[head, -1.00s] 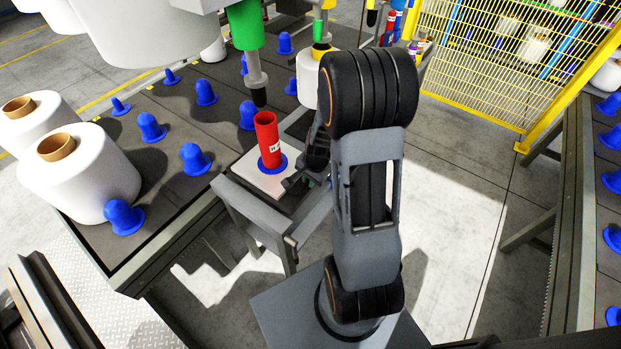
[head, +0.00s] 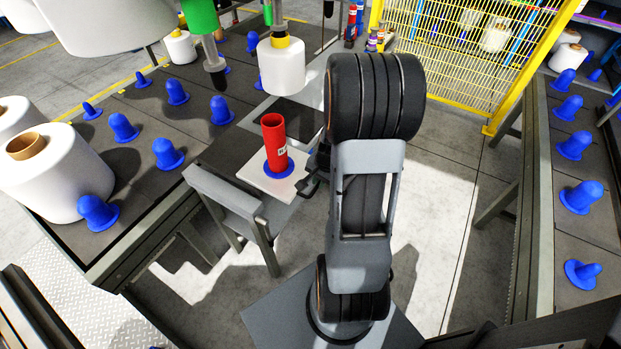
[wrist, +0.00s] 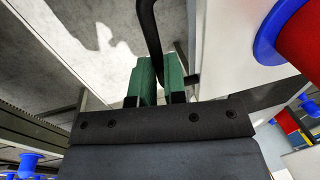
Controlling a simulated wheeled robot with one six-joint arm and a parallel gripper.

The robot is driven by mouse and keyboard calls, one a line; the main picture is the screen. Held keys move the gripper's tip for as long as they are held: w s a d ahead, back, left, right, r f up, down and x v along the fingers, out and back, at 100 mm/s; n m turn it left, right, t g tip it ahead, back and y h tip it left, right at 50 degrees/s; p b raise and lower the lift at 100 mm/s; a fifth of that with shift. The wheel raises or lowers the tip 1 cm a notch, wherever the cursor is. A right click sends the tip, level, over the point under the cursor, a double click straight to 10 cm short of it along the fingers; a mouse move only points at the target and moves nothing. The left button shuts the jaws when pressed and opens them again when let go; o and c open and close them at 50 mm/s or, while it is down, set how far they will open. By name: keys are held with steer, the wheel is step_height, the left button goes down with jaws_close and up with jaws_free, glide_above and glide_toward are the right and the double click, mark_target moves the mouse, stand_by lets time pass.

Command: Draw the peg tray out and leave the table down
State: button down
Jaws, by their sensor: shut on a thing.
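The peg tray (head: 288,192) is a white plate with a blue peg base (head: 268,168) and a red tube (head: 275,140) standing on it. In the wrist view its white surface (wrist: 225,60) shows at the right, with part of the red tube. My gripper (head: 312,182) is at the tray's right side in the head view, partly hidden by my arm. In the wrist view my gripper (wrist: 157,78) has its green pads shut on a black curved handle (wrist: 149,30). A grey-framed table (head: 222,190) stands level beside and under the tray.
A dark peg deck (head: 140,185) with blue pegs and white bobbins (head: 60,170) lies left. A white bobbin (head: 282,68) hangs behind the tray. A yellow fence (head: 460,60) stands behind; another peg rack (head: 570,215) is right. Bare floor lies between.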

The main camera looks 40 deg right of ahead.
steer(key=shift+s+d, duration=0.25)
steer(key=shift+s, duration=0.35)
steer(key=shift+s+d, duration=0.25)
steer(key=shift+s, duration=0.3)
steer(key=c, duration=1.2)
jaws_free()
steer(key=shift+o, duration=0.2)
steer(key=shift+r, duration=0.1)
step_height(320, 180, up, 13)
steer(key=s+d+p, duration=0.1)
steer(key=s+p, duration=0.1)
steer(key=shift+s+r, duration=0.15)
steer(key=shift+r, duration=0.05)
